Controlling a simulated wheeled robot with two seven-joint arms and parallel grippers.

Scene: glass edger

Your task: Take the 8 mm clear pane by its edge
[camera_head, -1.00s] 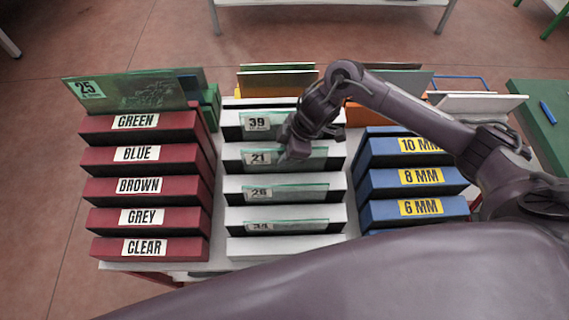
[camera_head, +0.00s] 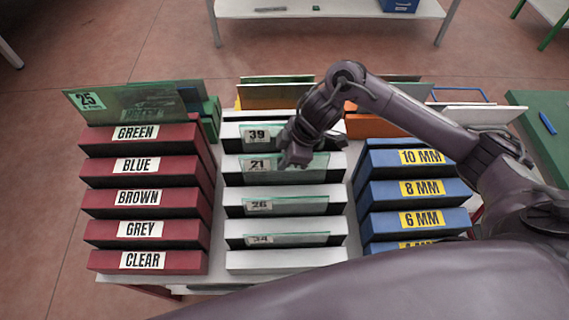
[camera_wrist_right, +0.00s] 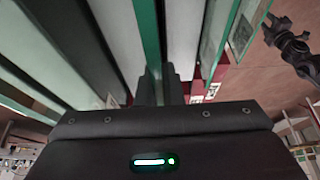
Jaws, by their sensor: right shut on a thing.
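My right gripper (camera_head: 295,158) is shut on the upper edge of a clear, green-edged pane (camera_head: 318,167) with a tag reading 21. This pane stands on edge in the second white slot block from the back of the middle row. In the right wrist view a green-edged pane (camera_wrist_right: 149,35) runs down between the fingers. The pane's lower edge is hidden behind the block's front, and its thickness cannot be read. A dark jointed part at the right of the wrist view (camera_wrist_right: 290,45) may be my left arm; its jaws cannot be made out.
Panes tagged 39 (camera_head: 290,131), 26 (camera_head: 300,203) and 34 (camera_head: 300,238) stand in neighbouring slots. Red colour-labelled blocks (camera_head: 95,200) are left, with a pane tagged 25 (camera_head: 150,102) behind. Blue thickness-labelled blocks (camera_head: 380,192) are right. Orange racks (camera_head: 368,125) stand at the back.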

